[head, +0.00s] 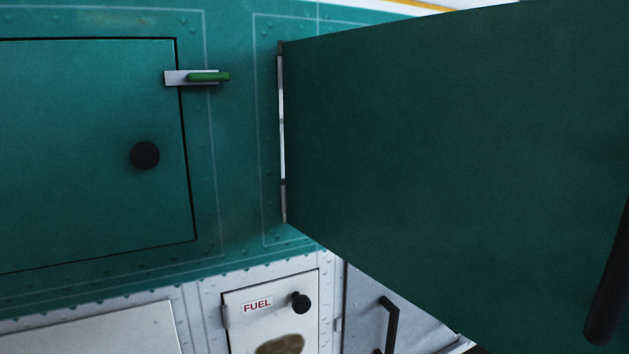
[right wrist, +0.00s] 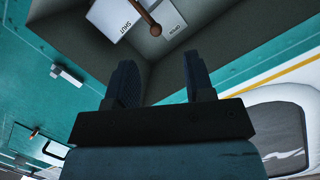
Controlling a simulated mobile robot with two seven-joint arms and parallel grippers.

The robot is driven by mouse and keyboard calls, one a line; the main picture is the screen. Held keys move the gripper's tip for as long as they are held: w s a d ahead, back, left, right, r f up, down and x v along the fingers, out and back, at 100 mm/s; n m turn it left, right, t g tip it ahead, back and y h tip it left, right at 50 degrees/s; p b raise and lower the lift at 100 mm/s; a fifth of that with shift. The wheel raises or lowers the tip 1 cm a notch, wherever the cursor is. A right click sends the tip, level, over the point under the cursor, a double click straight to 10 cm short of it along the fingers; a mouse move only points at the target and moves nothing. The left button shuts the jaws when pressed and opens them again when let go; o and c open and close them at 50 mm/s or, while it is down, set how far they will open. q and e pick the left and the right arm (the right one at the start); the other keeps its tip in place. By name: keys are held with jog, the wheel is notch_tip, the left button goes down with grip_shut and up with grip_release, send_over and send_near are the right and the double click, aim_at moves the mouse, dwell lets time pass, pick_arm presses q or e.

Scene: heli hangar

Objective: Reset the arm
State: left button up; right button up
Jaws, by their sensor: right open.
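My right gripper (right wrist: 160,65) shows in the right wrist view with its two dark fingers spread apart and nothing between them. Beyond its fingertips is a grey recess (right wrist: 240,55) in the teal body. Inside it is a white plate (right wrist: 118,18) marked SHUT and OPEN, with a brown lever (right wrist: 148,20) across it. The fingers look apart from the lever. Neither gripper shows in the head view. My left gripper is in no view.
In the head view a large dark green door (head: 450,150) stands swung open, with a black handle (head: 608,285). A closed teal hatch (head: 90,110) has a black knob (head: 145,155) and a green-handled latch (head: 208,77). Below is a white FUEL door (head: 245,330).

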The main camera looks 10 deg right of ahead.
jog(key=s+a+f+m+g+y, duration=0.2)
jog(key=a+f+m+g+y, duration=0.2)
jog(key=a+f+m+y, duration=0.45)
jog(key=s+a+f+m+g+y, duration=0.1)
jog(key=a+f+m+g+y, duration=0.4)
jog(key=f, duration=0.6)
jog(key=s+d+f+n+t+h, duration=0.2)
jog(key=f+n+t+h, duration=0.45)
jog(key=f+n, duration=0.85)
jog(key=s+d+f+n+t+h, duration=0.25)
jog(key=f+n+t+h, duration=0.4)
jog(key=f+n, duration=0.95)
jog(key=s+f+m+g+h+p, duration=0.1)
jog(key=s+f+m+g+h, duration=0.5)
jog(key=s+f+m, duration=1)
pick_arm(q)
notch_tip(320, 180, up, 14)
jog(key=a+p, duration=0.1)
jog(key=p, duration=1.4)
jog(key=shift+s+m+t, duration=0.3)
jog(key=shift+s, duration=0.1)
pick_arm(e)
notch_tip(320, 180, up, 12)
jog(key=s+d+n+g+y, duration=0.1)
jog(key=n+y, duration=0.1)
jog(key=n, duration=0.1)
jog(key=shift+s+f, duration=0.2)
